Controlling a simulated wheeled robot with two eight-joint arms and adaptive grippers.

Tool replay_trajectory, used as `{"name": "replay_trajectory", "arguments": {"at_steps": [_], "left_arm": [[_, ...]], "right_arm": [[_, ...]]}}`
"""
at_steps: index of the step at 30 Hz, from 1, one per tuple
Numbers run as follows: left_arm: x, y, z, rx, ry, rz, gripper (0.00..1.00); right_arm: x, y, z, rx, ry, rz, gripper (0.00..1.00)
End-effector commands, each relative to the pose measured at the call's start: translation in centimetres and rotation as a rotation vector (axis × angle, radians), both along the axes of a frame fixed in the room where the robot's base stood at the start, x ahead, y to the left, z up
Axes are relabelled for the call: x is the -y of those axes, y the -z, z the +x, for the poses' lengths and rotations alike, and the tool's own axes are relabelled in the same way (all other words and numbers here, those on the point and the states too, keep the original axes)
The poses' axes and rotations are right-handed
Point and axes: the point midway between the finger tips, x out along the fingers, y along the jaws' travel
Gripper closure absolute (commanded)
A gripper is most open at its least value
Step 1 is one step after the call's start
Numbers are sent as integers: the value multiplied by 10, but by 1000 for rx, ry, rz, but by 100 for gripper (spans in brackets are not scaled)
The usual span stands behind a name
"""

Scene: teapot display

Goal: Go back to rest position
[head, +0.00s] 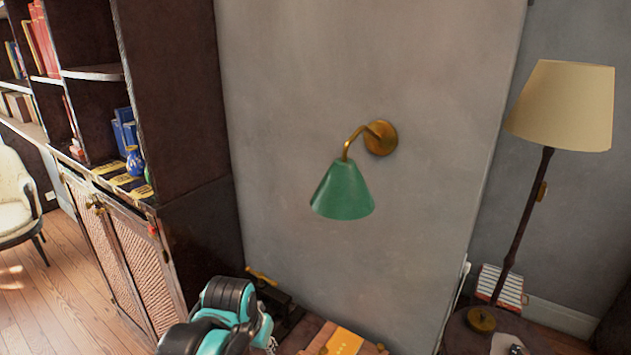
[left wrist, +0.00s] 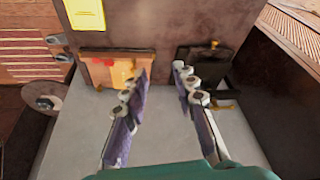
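My left arm's teal and black link shows at the bottom of the head view; its fingers are out of sight there. In the left wrist view my left gripper (left wrist: 160,70) has two fingers spread apart, with nothing between them. The fingers point toward a brown surface that bears an orange-brown item (left wrist: 103,70) and a dark item (left wrist: 208,68); I cannot tell the distance. My right gripper is not clearly seen in either view.
A green wall lamp (head: 343,191) hangs on the grey wall. A dark bookcase cabinet (head: 185,130) stands at left, a floor lamp (head: 562,105) at right. A brown-orange item (head: 342,341) and a dark item with a brass handle (head: 272,290) are beside my left arm.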

Motion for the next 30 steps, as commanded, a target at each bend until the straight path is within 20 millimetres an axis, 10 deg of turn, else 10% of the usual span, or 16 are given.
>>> {"name": "replay_trajectory", "arguments": {"at_steps": [12,30], "left_arm": [[-53,20,-90,222,-211,-65,72],[-61,30,-105,271,-253,-79,72]], "right_arm": [[0,0,0,0,0,0,60],[0,0,0,0,0,0,60]]}}
